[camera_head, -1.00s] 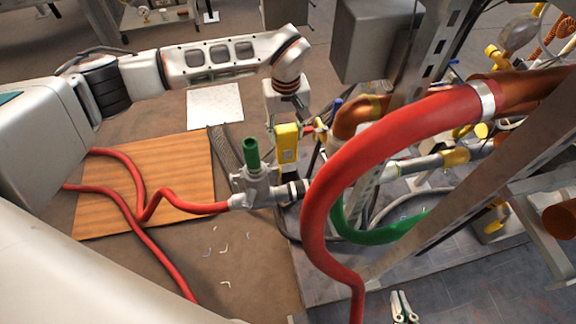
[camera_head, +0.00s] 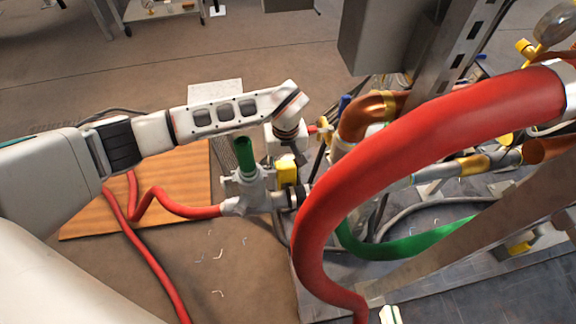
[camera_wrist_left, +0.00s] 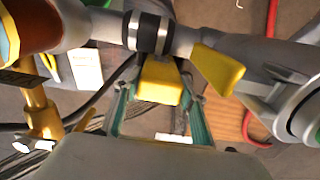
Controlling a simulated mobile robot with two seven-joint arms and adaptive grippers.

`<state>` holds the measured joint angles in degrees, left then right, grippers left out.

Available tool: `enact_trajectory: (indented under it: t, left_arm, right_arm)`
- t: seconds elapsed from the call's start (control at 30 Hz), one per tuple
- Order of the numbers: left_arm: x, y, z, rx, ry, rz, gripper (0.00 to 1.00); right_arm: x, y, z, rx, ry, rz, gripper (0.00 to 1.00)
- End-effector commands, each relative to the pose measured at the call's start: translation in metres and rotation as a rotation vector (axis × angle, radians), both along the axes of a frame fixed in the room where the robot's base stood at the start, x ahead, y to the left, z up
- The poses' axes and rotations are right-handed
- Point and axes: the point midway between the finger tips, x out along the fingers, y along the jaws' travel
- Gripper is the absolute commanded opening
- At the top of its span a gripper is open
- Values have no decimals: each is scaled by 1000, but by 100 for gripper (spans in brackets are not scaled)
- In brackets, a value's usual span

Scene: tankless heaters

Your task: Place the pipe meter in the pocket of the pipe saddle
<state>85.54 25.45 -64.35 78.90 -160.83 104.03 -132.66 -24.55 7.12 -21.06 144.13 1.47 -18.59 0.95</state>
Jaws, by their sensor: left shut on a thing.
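The pipe meter appears to be the yellow block (camera_head: 287,170) just behind the grey pipe in the head view. It also shows in the left wrist view (camera_wrist_left: 160,82), between two teal fingers. My left gripper (camera_wrist_left: 158,105) is shut on it; in the head view its fingers are mostly hidden. The meter is close to a black-banded coupling (camera_wrist_left: 148,33) on the pipe; I cannot tell if they touch. This coupling (camera_head: 299,195) may be the pipe saddle, but no pocket can be made out. My right gripper is not in view.
A grey valve body (camera_head: 252,190) with a green stub (camera_head: 245,153) stands left of the meter. A thick red hose (camera_head: 400,150) arches on the right, near a metal post (camera_head: 465,50). A wooden board (camera_head: 165,190) lies left. A yellow lever (camera_wrist_left: 218,68) is beside the meter.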

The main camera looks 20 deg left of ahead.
Motion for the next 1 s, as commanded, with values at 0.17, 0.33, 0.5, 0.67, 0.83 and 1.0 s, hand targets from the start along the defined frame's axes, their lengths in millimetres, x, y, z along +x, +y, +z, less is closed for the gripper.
enact_trajectory:
  t: [0.17,0.33,0.5,0.67,0.83,1.0]
  left_arm:
    - [3,0,3,-1,-8,-1,0]
    - [3,0,1,-1,-6,-1,0]
    - [3,0,0,-1,-6,-1,58]
    - [2,0,-1,-1,-6,-1,58]
    - [2,-1,1,-2,-6,-1,58]
    - [7,0,27,0,-18,-2,58]
  right_arm:
    - [2,5,3,21,-2,-10,0]
    - [2,3,2,17,0,-13,0]
    - [0,3,0,15,6,-11,0]
    - [-1,2,-1,11,8,-6,0]
    - [-3,2,-2,7,7,0,0]
    - [3,-1,9,-25,-20,9,0]
